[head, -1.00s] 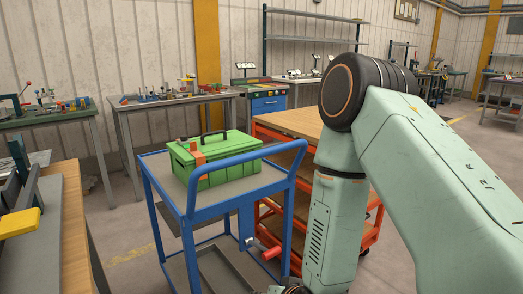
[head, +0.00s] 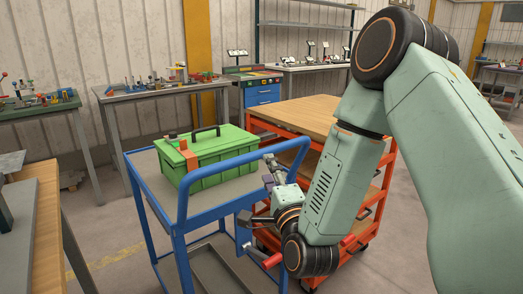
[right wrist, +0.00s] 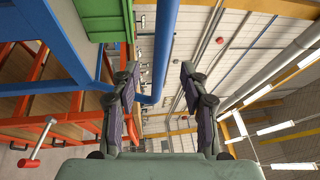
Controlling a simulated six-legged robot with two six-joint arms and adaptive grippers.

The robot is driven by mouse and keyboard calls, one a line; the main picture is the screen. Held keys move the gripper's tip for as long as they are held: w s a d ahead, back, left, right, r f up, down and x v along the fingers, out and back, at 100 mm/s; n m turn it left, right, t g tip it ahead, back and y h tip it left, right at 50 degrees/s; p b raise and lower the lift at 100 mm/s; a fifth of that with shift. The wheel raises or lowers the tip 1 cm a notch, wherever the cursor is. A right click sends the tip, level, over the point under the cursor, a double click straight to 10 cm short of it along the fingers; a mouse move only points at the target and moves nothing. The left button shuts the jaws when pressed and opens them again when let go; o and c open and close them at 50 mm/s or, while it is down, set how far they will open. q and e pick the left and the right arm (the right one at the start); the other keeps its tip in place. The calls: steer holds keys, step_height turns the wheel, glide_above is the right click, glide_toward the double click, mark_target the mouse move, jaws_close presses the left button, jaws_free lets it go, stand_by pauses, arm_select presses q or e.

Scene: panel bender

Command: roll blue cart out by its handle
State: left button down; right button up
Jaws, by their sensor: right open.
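The blue cart (head: 215,212) stands in front of me with its blue tube handle (head: 235,164) rising on the near side. The handle also shows in the right wrist view (right wrist: 163,45), where it lies between the two fingers as seen from the wrist. My right gripper (head: 270,170) is open beside the right end of the handle. I cannot tell whether the bar is fully inside the jaws. A green toolbox (head: 208,158) with an orange latch sits on the cart's top shelf and also shows in the right wrist view (right wrist: 100,18). My left gripper is not in view.
An orange cart with a wooden top (head: 310,115) stands close behind and to the right of the blue cart. A bench (head: 50,195) is at the left edge. Workbenches line the back wall. Open floor shows at the lower left (head: 110,255).

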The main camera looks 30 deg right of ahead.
mark_target(263, 153)
steer(key=shift+m, duration=0.5)
steer(key=x, duration=0.7)
steer(key=shift+w+d+b, duration=0.2)
steer(key=shift+d+b, duration=0.1)
steer(key=shift+d, duration=0.15)
steer(key=shift+w+r, duration=0.1)
steer(key=shift+r, duration=0.05)
steer(key=shift+w, duration=0.1)
steer(key=shift+c, duration=1.3)
jaws_close()
